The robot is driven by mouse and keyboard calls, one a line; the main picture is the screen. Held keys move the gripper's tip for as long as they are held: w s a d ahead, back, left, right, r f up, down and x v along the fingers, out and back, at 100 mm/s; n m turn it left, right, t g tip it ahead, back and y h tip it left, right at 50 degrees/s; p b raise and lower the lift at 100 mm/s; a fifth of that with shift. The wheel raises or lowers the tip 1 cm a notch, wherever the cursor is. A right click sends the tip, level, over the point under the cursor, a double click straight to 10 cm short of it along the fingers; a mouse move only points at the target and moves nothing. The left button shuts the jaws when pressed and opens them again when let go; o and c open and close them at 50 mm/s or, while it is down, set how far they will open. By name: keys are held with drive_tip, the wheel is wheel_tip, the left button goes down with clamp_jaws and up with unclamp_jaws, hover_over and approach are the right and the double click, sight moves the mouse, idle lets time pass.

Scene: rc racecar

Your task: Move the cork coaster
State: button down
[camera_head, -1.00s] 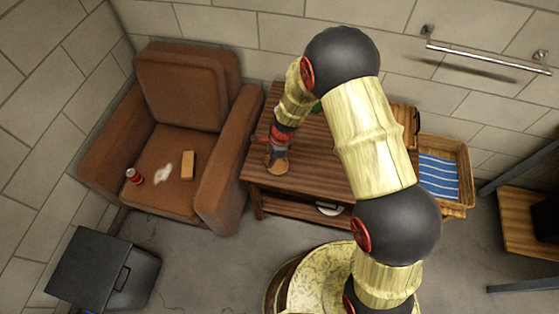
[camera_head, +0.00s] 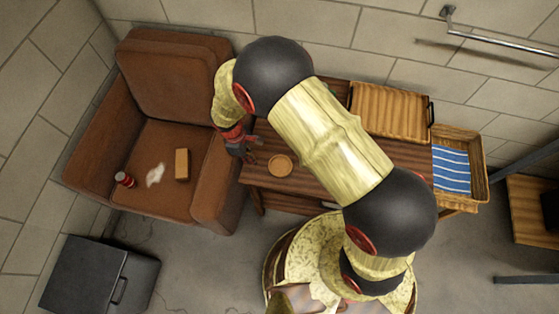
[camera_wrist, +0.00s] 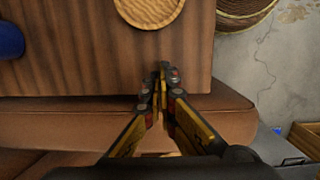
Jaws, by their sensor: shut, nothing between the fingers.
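The cork coaster (camera_head: 280,165) is a round tan disc lying flat on the dark wooden table (camera_head: 300,186), near its left end. It also shows at the top of the wrist view (camera_wrist: 150,8), partly cut off by the frame. My gripper (camera_head: 251,158) is just left of the coaster, by the table's left edge, apart from it. In the wrist view my gripper (camera_wrist: 162,72) has its fingertips together with nothing between them, short of the coaster.
A brown armchair (camera_head: 219,190) stands against the table's left end, with a red can (camera_head: 124,179) and a tan block (camera_head: 182,164) on its seat. A wooden tray (camera_head: 390,108) and a basket with a blue striped cloth (camera_head: 452,170) are right. A blue object (camera_wrist: 10,40) is on the table.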

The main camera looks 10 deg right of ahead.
sight(271, 167)
drive_tip(key=shift+d+f, duration=0.1)
drive_tip(key=shift+d, duration=0.4)
drive_tip(key=s+d, duration=0.1)
drive_tip(key=d, duration=0.2)
drive_tip(key=s+d+b, duration=0.1)
drive_tip(key=d, duration=0.2)
drive_tip(key=s+d+b, duration=0.1)
drive_tip(key=d, duration=0.3)
drive_tip(key=shift+s, duration=0.25)
drive_tip(key=shift+s+d+f+b, duration=0.1)
drive_tip(key=shift+d+f+b, duration=0.15)
drive_tip(key=shift+b, duration=0.15)
drive_tip(key=shift+f, duration=0.5)
drive_tip(key=shift+a, duration=0.1)
drive_tip(key=shift+w+a+f+p, duration=0.1)
drive_tip(key=shift+w+a+p, duration=0.2)
drive_tip(key=shift+a, duration=0.8)
drive_tip(key=shift+w+a+p, duration=0.1)
drive_tip(key=shift+w+a, duration=0.3)
drive_tip(key=shift+a, duration=0.65)
